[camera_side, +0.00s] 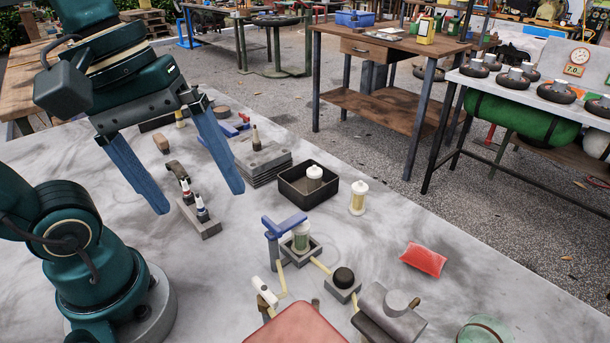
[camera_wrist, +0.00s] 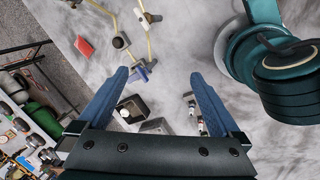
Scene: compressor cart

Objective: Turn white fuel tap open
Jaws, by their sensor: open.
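The white fuel tap (camera_side: 265,292) is at the lower middle of the side view, on a pale fuel line near the red tank. Its white lever lies at a slant. In the wrist view the white tap (camera_wrist: 140,15) shows small near the top edge. My gripper (camera_side: 200,200) is open and empty, with two blue fingers pointing down over the table, up and left of the tap in the side view. In the wrist view my gripper (camera_wrist: 158,75) has its fingers spread wide, with the tap beyond the tips. Nothing is between the fingers.
A black tray (camera_side: 292,197), a filter (camera_side: 358,198), a block with bottles (camera_side: 207,226) and a stack of plates (camera_side: 262,162) stand around. A red pouch (camera_side: 423,259) lies at right.

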